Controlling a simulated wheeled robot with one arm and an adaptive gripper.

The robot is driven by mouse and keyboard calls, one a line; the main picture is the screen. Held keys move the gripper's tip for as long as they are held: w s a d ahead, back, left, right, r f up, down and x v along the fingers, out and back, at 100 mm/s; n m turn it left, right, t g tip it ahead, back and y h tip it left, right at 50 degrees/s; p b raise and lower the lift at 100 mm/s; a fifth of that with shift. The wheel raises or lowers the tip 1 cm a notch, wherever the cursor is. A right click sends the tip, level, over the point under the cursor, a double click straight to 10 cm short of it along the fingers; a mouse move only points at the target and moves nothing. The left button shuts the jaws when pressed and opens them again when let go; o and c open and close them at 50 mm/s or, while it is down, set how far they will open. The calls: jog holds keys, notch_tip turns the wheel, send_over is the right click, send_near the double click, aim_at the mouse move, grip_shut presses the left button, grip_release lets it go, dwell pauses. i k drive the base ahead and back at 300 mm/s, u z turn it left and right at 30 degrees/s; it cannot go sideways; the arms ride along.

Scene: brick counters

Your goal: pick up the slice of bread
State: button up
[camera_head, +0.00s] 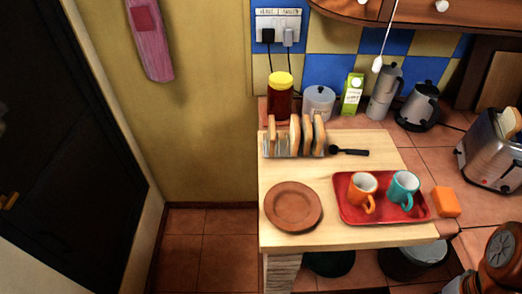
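Several slices of bread (295,134) stand upright in a metal toast rack (278,152) at the back left of the pale wooden board. More bread (510,123) sticks up from a silver toaster (489,152) at the right edge. Which slice is meant, I cannot tell. My gripper is not in view; only an orange and black part, likely of my arm, shows at the bottom right, well away from the rack.
A black spoon (348,151) lies right of the rack. A brown plate (293,206) and a red tray (350,212) with orange (362,187) and teal (402,186) mugs stand in front. A jar (280,100), canister (318,103) and carton (352,94) stand behind.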

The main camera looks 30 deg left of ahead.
aim_at(272, 135)
jog(key=k, duration=0.9)
jog(key=u, duration=1)
jog(key=i, duration=1)
